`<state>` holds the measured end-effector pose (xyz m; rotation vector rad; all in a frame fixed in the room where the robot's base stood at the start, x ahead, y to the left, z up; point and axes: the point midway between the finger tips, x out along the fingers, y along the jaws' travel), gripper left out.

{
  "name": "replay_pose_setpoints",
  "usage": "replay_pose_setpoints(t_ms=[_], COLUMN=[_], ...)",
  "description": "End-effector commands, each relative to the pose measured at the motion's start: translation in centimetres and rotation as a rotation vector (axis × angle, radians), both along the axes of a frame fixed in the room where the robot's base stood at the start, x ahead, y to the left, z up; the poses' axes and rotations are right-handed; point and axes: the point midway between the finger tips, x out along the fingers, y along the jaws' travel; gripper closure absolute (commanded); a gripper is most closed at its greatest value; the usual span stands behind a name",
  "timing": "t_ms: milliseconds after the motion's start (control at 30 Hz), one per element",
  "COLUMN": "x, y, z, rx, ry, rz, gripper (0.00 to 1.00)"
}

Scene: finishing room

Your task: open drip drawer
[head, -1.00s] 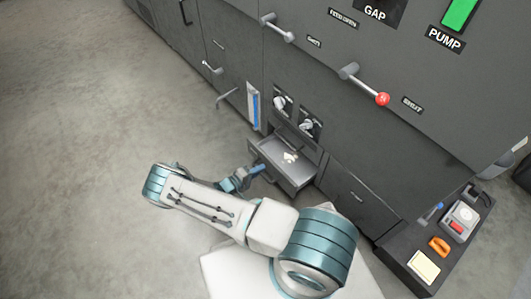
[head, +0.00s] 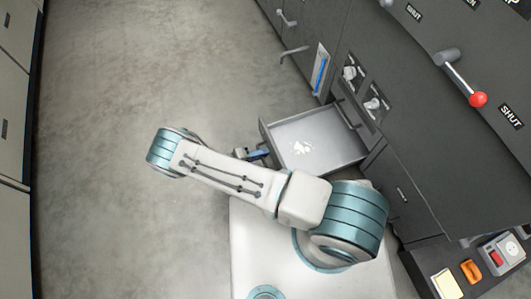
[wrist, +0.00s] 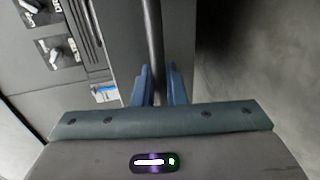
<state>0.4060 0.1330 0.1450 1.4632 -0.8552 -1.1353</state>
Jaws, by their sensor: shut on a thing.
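The drip drawer (head: 328,128) is pulled well out of the dark cabinet in the head view. It is a shallow grey tray with a pale patch (head: 303,148) on its floor. My gripper (head: 252,155) is at the drawer's front, partly hidden by my arm. In the wrist view my gripper (wrist: 160,88) has its two blue fingers on either side of the drawer's dark bar handle (wrist: 153,40), shut on it. The far end of the handle runs out of the wrist picture.
The cabinet front (head: 405,160) stands to the right, with small knobs (head: 373,104) above the drawer and a red-balled lever (head: 478,99) higher up. A ledge at lower right holds an orange object (head: 471,271). Open floor (head: 150,70) lies left, before pale cabinets (head: 15,100).

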Motion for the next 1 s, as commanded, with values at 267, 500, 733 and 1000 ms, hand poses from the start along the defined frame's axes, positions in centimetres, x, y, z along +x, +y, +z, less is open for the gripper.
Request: replay_pose_setpoints(t_ms=[267,500,733,1000], x=[0.0,0.0,-0.3,-2.1], y=[0.1,0.1,1.3,6.7], z=[0.0,0.0,0.4,1.6], rx=[0.001,0.001,0.001,0.003], ry=[0.0,0.0,0.0,0.0], rz=[0.002,0.003,0.006,0.007], gripper=[0.8,0.72,0.72,0.72])
